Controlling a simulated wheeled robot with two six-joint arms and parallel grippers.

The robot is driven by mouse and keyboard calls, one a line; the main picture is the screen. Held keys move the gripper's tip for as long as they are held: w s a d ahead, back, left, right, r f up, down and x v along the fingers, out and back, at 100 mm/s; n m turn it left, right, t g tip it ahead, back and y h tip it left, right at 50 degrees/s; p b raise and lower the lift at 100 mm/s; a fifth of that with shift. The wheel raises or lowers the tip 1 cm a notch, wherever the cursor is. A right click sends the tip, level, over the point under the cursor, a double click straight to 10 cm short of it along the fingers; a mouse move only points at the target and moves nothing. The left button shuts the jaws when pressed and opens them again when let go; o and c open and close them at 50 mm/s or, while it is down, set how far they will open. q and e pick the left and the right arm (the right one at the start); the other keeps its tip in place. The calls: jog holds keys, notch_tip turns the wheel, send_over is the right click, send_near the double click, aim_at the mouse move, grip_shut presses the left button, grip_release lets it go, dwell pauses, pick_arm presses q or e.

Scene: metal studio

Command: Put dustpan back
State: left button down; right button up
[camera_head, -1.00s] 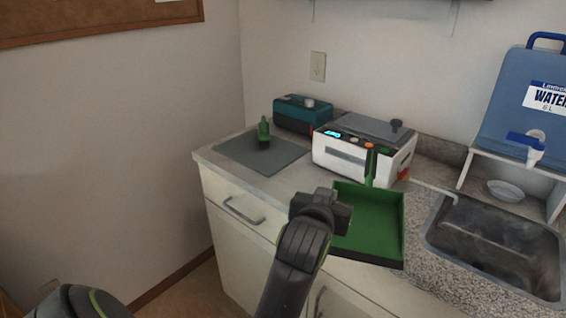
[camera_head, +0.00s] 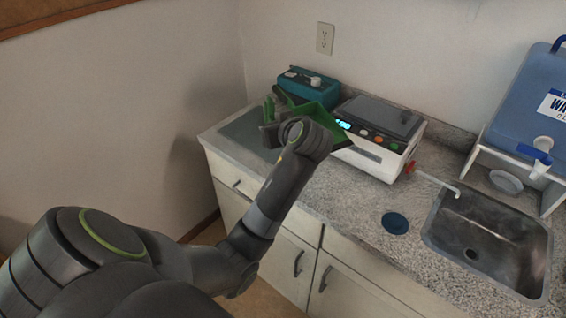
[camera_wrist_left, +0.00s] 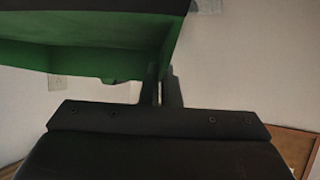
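The green dustpan (camera_head: 322,116) is held up above the left part of the counter, tilted, in front of the teal box. My left gripper (camera_head: 275,132) comes in from the left and moves with it. In the left wrist view the dustpan (camera_wrist_left: 90,55) fills the upper left, and the fingers (camera_wrist_left: 160,88) are close together at its edge; the exact grip spot is hidden. The green brush (camera_head: 268,109) stands on the grey mat (camera_head: 240,134), partly hidden behind my gripper and the dustpan. My right gripper is not in view.
A teal box (camera_head: 308,86) stands behind the mat. A white appliance (camera_head: 378,138) with a grey lid is right of the dustpan. A dark blue disc (camera_head: 395,223) lies on the counter (camera_head: 350,205). The sink (camera_head: 490,240) and blue water container (camera_head: 525,105) are at the right.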

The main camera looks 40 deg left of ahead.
pick_arm(q)
notch_tip(320, 180, down, 13)
jog(key=shift+r+p, duration=0.15)
jog(key=shift+p, duration=0.2)
jog(key=shift+f+b, duration=0.3)
jog(key=shift+f, duration=0.05)
jog(key=c, duration=1.8)
grip_release()
jog(key=shift+o, duration=0.6)
jog(key=shift+r, duration=0.15)
